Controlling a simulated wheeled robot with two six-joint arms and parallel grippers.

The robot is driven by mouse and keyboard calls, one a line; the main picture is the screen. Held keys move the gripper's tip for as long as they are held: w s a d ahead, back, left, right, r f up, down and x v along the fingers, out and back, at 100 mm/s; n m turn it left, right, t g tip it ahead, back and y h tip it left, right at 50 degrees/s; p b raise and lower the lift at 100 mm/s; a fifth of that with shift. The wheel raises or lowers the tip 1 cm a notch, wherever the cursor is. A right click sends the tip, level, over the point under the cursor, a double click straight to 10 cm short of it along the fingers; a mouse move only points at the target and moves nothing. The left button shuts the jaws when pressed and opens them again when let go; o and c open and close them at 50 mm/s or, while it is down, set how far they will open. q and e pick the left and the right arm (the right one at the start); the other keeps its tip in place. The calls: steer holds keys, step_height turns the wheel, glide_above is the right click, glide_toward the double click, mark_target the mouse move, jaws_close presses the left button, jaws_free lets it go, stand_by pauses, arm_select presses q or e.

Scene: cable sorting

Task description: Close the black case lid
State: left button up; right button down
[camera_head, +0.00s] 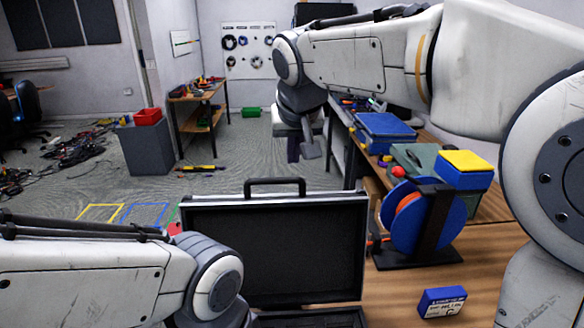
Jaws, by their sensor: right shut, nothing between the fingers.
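The black case stands open on the wooden table. Its lid (275,250) is upright, with its dark inner face toward me and a black handle (275,182) on its top edge. Only a strip of the case base (310,318) shows at the bottom edge, so its contents are hidden. My right gripper (303,152) is shut and empty, pointing down above and beyond the lid, apart from it. My left arm covers the lower left of the lid, and its gripper is out of view.
A blue and orange cable spool (408,215) on a black stand is right of the lid. A small blue box (442,301) lies on the table (400,292) near the front. A blue box with a yellow top (465,168) and other cases stand behind.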

steer(key=shift+w+d+r+m+t, duration=0.15)
steer(key=shift+w+d+r, duration=0.1)
steer(key=shift+w+r, duration=0.25)
steer(key=shift+w+d+r+m+t, duration=0.2)
steer(key=shift+w+r, duration=0.1)
steer(key=shift+w, duration=0.3)
steer(key=f, duration=0.2)
steer(key=w+f+p, duration=0.1)
steer(key=f, duration=0.2)
steer(key=f+p, duration=0.1)
steer(key=f, duration=0.1)
steer(key=shift+w+a+f, duration=0.1)
steer(key=shift+w+f, duration=0.1)
steer(key=shift+f, duration=0.1)
